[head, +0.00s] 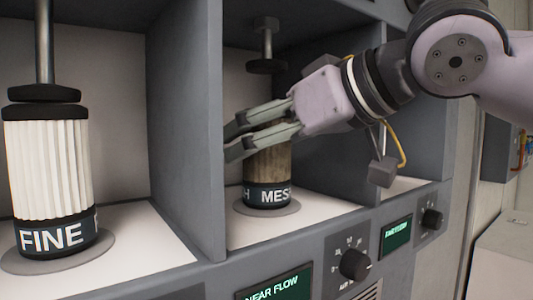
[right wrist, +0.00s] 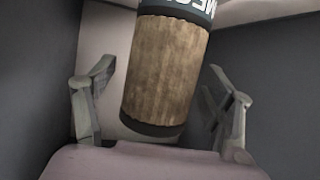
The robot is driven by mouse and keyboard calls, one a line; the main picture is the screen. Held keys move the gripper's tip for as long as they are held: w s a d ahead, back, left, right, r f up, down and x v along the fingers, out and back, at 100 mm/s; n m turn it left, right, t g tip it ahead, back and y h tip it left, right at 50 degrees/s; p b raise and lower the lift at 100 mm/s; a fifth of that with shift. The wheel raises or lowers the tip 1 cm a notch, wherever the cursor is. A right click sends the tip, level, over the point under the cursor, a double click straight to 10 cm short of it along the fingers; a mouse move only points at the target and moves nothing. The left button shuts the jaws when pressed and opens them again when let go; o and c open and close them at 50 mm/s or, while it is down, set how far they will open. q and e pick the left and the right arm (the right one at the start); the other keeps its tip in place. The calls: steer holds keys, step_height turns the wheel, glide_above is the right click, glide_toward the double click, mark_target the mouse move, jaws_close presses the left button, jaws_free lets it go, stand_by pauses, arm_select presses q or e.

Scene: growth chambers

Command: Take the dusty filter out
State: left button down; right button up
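The dusty filter (head: 268,163) is a brown, pleated cylinder with a dark band lettered "MES". It stands upright on a round disc in the middle bay in the head view. In the right wrist view the dusty filter (right wrist: 165,70) appears between the two fingers, with gaps on both sides. My right gripper (head: 236,138) is open in the bay, its fingers around the filter's upper part, which they partly hide. The right gripper's fingers also show in the right wrist view (right wrist: 160,105). My left gripper is not in view.
A clean white filter (head: 45,165) lettered "FINE" stands in the left bay under a rod. Grey dividers (head: 186,130) wall the middle bay closely. A plunger (head: 266,60) hangs above the dusty filter. Knobs (head: 354,264) and small screens (head: 274,286) line the front panel.

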steer(key=c, duration=1.4)
steer(key=shift+o, duration=0.2)
steer(key=shift+r, duration=0.1)
